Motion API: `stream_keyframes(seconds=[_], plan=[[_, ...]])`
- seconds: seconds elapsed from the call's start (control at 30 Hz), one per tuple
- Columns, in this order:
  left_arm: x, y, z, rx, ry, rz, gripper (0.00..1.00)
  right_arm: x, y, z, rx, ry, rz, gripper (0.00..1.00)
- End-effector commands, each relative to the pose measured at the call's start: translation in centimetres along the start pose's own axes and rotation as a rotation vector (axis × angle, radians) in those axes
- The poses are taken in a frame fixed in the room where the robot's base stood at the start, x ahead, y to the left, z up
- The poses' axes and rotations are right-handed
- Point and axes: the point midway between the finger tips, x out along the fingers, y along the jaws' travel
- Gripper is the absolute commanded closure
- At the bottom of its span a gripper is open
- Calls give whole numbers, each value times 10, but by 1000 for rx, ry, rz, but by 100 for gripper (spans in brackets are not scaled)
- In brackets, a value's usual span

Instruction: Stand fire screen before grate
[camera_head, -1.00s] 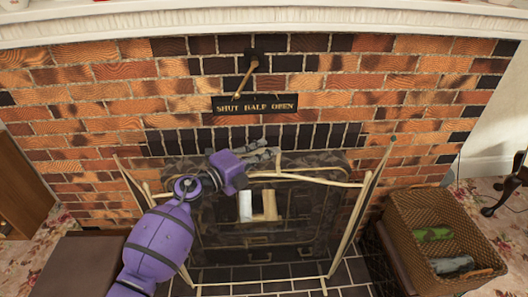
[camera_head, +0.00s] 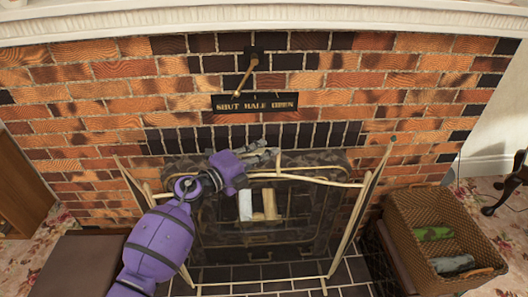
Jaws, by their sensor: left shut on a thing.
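The fire screen (camera_head: 316,180) is a brass-framed mesh screen with two angled side panels. It stands upright on the dark tiled hearth, in front of the grate (camera_head: 222,222). The grate shows through the mesh, with pale pieces (camera_head: 258,206) in it. My left gripper (camera_head: 268,158) is at the top rail of the screen, left of its middle, and is shut on it. The purple arm hides part of the screen's left side. My right gripper is not in view.
A wicker basket (camera_head: 400,222) with green and grey rolled items stands right of the hearth. A brown box-like seat (camera_head: 75,262) is at the lower left. A brass lever (camera_head: 247,76) and sign (camera_head: 255,103) are on the brick wall above.

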Motion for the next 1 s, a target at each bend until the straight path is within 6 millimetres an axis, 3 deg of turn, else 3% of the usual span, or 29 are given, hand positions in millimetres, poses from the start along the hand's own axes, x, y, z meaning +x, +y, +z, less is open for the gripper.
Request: stream_keyframes(seconds=[0.03, 1.0], plan=[[1, -7, 1, 4, 0, -11, 100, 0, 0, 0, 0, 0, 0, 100], [2, 5, 1, 4, 0, -11, 100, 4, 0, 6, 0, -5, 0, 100]])
